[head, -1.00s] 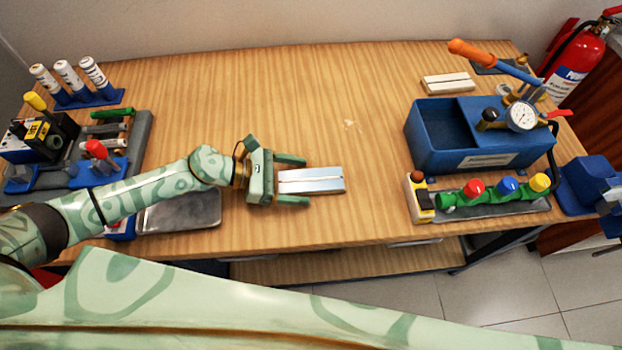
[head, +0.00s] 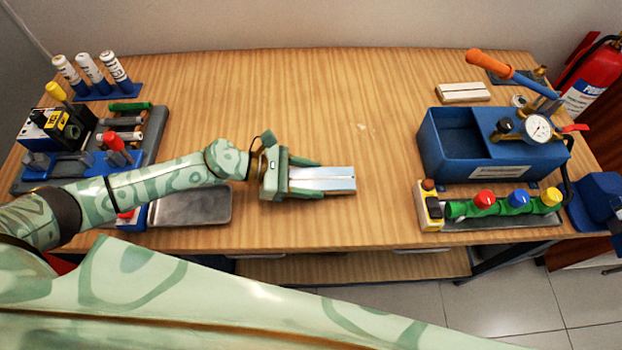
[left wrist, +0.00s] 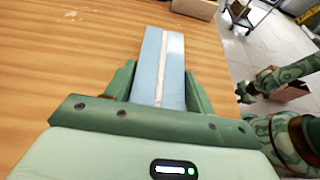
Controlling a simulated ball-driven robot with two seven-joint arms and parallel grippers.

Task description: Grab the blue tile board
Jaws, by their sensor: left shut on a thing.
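The pale blue tile board (head: 340,180), with a light stripe along its length, lies on the wooden bench near the front middle. My left gripper (head: 320,179) is shut on its left end, one finger along each long side. In the left wrist view the board (left wrist: 153,50) runs straight out between the fingers of the left gripper (left wrist: 160,78). The board's near end is hidden by the gripper body. My right gripper (left wrist: 246,92) shows small at the right of the left wrist view, away from the board; its jaws are too small to read.
A blue bin (head: 440,160) with a gauge stands at the right, behind a valve manifold (head: 500,204). A grey metal plate (head: 192,206) lies under my left arm. Marker tubes (head: 92,70) stand at the back left. A cream block (head: 463,92) lies at the back right. The bench middle is clear.

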